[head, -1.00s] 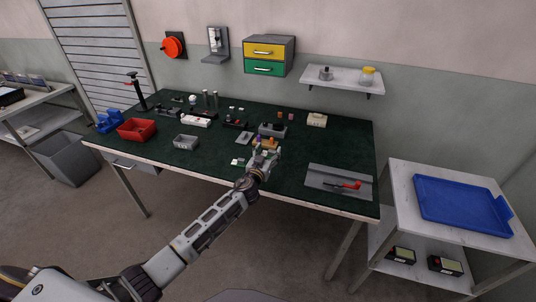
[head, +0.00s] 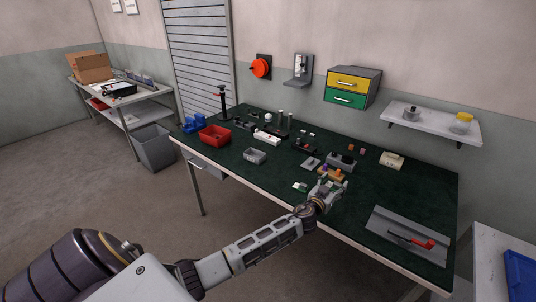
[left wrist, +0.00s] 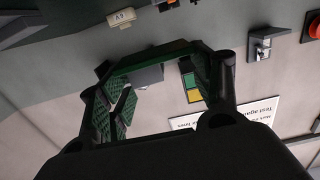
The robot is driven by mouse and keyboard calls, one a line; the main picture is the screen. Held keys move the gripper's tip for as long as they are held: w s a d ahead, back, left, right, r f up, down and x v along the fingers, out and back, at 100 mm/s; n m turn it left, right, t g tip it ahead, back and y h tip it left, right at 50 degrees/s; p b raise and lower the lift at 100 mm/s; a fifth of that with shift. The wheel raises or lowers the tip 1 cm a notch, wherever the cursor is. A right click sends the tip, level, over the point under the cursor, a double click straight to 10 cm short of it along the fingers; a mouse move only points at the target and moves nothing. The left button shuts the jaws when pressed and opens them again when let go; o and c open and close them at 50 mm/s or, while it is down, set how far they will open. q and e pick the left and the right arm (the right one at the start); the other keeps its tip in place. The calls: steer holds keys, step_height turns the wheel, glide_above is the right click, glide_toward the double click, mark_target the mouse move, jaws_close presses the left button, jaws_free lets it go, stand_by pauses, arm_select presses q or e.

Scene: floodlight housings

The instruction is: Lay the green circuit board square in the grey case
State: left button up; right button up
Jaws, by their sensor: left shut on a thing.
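My left gripper (head: 330,187) is over the front middle of the green-topped bench. In the left wrist view its fingers (left wrist: 160,85) are apart, with a dark green band between their tips. I take this to be the green circuit board (left wrist: 162,53), seen nearly edge-on and partly hidden by the fingers. In the head view the board cannot be made out at the gripper. A small open grey case (head: 255,156) sits on the bench to the left of the gripper, apart from it. My right gripper is not in view.
A grey block with dark parts (head: 341,160) and an orange-brown holder (head: 331,174) stand just behind the gripper. A red bin (head: 215,136) is at the left. A grey mat (head: 408,236) with a red-handled tool lies at the right. The bench's front-left strip is mostly clear.

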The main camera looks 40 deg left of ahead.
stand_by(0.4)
arm_select(q)
steer(key=shift+a+r+y, duration=0.15)
steer(key=shift+a+y, duration=0.15)
steer(key=shift+a, duration=0.05)
steer(key=s+r, duration=0.7)
steer(key=r, duration=0.7)
steer(key=s+f, duration=1.6)
steer(key=f, duration=0.3)
steer(key=shift+s+f, duration=0.3)
steer(key=shift+f, duration=0.05)
steer(key=shift+r, duration=0.1)
